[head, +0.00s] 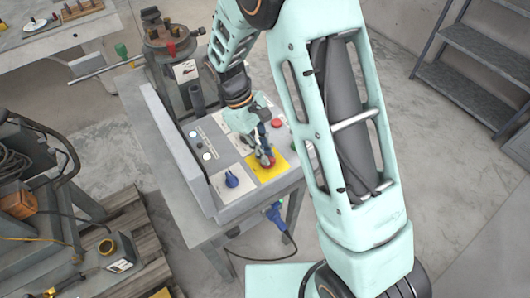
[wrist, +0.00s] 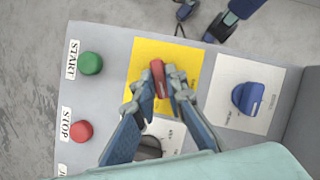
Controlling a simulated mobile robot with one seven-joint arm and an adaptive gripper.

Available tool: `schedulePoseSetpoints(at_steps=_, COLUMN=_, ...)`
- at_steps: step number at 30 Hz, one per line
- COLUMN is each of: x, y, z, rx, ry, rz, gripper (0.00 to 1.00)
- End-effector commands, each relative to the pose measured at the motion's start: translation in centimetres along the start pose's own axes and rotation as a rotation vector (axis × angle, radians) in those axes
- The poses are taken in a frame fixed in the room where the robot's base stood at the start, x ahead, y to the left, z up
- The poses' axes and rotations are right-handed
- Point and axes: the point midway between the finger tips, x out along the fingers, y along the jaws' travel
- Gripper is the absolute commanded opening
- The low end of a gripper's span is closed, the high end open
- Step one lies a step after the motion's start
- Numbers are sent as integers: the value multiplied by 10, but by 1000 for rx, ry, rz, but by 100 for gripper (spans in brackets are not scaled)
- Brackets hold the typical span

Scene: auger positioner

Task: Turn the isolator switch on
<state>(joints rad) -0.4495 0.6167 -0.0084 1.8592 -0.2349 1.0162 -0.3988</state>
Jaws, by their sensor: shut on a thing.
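The isolator switch is a red knob (wrist: 158,72) on a yellow plate (wrist: 188,54) in the control panel. In the wrist view the knob's grip runs nearly up and down the picture. My gripper (wrist: 160,86) has one finger on each side of the knob and is shut on it. In the head view my gripper (head: 265,157) reaches down to the yellow plate (head: 272,174), and the fingers cover part of the red knob. No marks for the switch positions can be read.
A blue knob (wrist: 248,97) on a white plate sits right of the yellow plate. A black knob (wrist: 148,147) lies below it, partly hidden by my gripper. A green START button (wrist: 90,63) and a red STOP button (wrist: 81,130) are at the left.

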Motion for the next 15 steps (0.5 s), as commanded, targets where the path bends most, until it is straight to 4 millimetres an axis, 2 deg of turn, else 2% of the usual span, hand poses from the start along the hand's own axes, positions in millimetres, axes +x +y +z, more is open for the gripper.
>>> schedulePoseSetpoints(at_steps=6, x=0, y=2, z=0, rx=176, ry=0, rz=-72, gripper=0)
schedulePoseSetpoints(at_steps=15, x=0, y=3, z=1, rx=348, ry=0, rz=-143, gripper=0)
